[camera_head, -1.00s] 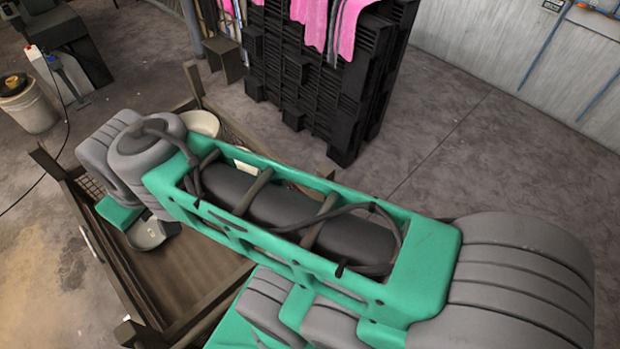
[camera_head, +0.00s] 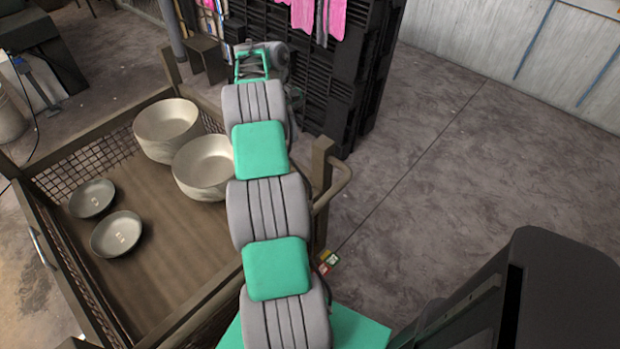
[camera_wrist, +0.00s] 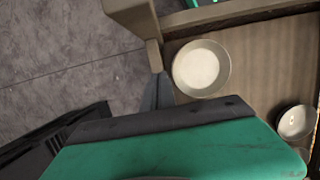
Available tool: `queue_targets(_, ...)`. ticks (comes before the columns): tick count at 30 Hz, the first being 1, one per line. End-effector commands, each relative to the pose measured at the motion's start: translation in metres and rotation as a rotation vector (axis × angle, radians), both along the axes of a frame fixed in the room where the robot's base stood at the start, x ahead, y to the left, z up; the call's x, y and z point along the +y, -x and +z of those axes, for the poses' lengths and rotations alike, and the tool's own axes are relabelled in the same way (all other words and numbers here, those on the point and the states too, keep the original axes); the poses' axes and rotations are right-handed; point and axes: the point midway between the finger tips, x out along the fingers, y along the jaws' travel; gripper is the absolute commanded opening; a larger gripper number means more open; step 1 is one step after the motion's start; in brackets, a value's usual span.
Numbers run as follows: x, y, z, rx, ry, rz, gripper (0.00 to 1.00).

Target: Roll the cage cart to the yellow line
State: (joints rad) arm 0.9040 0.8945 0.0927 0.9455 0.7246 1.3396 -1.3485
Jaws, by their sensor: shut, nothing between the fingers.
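The cage cart (camera_head: 205,268) is a brown frame with mesh sides and an open top, at the left of the head view. Two large cream bowls (camera_head: 168,128) and two small grey bowls (camera_head: 117,234) stand inside it. A bent tube handle (camera_head: 340,188) sticks out at its right corner post. My arm stretches away over the cart's right side, and in the head view its end hides my gripper. In the wrist view, the fingers of my gripper (camera_wrist: 157,92) show as a narrow grey point, shut and empty, beside the cart's rim and a bowl (camera_wrist: 201,68). No yellow line is visible.
A tall black pallet stack (camera_head: 335,75) with pink cloths stands just beyond the cart and my arm's end. Open grey floor (camera_head: 450,170) lies right of the cart, up to a pale wall (camera_head: 570,60). A dark machine (camera_head: 40,50) stands at the far left.

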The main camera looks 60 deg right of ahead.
Motion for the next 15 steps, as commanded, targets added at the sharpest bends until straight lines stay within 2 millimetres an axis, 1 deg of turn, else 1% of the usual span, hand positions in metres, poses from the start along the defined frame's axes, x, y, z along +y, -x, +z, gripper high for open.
queue_targets(1, -0.005, 0.005, -0.011, 0.000, -0.006, -0.005, 0.00)
queue_targets(3, -0.006, 0.008, -0.017, 0.001, -0.011, -0.006, 0.00)
queue_targets(5, -0.006, 0.010, -0.024, 0.002, -0.011, -0.004, 0.00)
queue_targets(15, 0.000, 0.026, -0.091, 0.003, -0.013, -0.003, 0.00)
